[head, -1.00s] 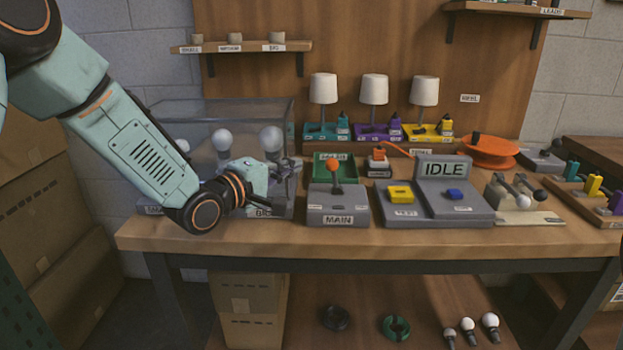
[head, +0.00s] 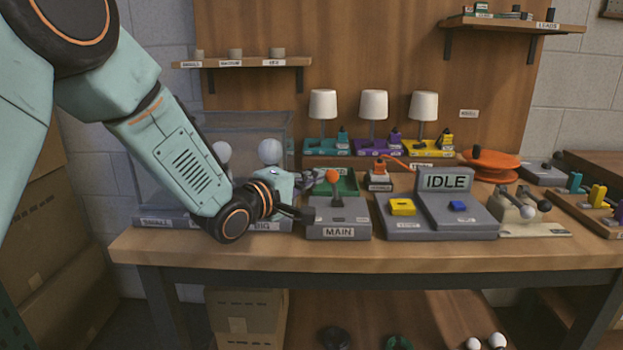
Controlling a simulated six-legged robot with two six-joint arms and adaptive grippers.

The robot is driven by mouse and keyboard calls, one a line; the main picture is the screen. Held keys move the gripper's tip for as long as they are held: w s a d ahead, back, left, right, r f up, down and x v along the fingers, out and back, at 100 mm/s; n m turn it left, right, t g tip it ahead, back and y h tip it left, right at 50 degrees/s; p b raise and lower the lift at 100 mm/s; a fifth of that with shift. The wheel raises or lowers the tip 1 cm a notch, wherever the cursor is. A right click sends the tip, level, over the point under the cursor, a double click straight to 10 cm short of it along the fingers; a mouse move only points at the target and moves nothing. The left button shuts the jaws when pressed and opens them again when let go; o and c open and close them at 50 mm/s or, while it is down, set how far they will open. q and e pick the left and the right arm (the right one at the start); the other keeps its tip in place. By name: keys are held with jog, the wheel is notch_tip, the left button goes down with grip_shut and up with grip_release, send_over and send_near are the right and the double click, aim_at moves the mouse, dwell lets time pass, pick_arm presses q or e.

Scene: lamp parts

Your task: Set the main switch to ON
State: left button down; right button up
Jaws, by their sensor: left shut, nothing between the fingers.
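The main switch is a grey box labelled MAIN (head: 338,232) near the front edge of the bench. A short lever with an orange knob (head: 333,176) rises from its top. My left gripper (head: 308,215) is shut and empty, with its fingertips at the left side of the box, lower than the knob. I cannot tell whether the fingertips touch the box. The knob is clear of the gripper. My right gripper is out of view.
A grey console with an IDLE display (head: 445,181) and yellow (head: 402,207) and blue buttons stands right of the switch. A green tray (head: 347,186) lies behind it. A glass case (head: 165,170) with bulbs is behind my left arm. Lamps (head: 374,105) stand farther back.

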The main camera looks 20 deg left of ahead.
pick_arm(q)
jog(key=shift+w+d+r+m+g+p, duration=0.1)
jog(key=shift+d+r+m+g+p, duration=0.45)
jog(key=shift+p, duration=1.35)
jog(key=d+m+y+p, duration=0.1)
jog(key=p, duration=0.1)
jog(key=d+m+g+p, duration=0.1)
jog(key=p, duration=0.2)
jog(key=w+d+r+m+g+y+p, duration=0.1)
jog(key=p, duration=0.2)
jog(key=shift+d+r+y, duration=0.1)
jog(key=shift+d+y, duration=0.05)
jog(key=shift+y, duration=0.15)
jog(key=shift+d+m+p, duration=0.2)
jog(key=shift+m+p, duration=0.05)
jog(key=shift+p, duration=0.35)
jog(key=shift+w+d+p, duration=0.15)
jog(key=shift+d+p, duration=0.3)
jog(key=shift+p, duration=0.15)
jog(key=shift+w+d+f+p, duration=0.3)
jog(key=shift+d+p, duration=0.2)
jog(key=shift+d, duration=0.1)
jog(key=shift+s, duration=0.1)
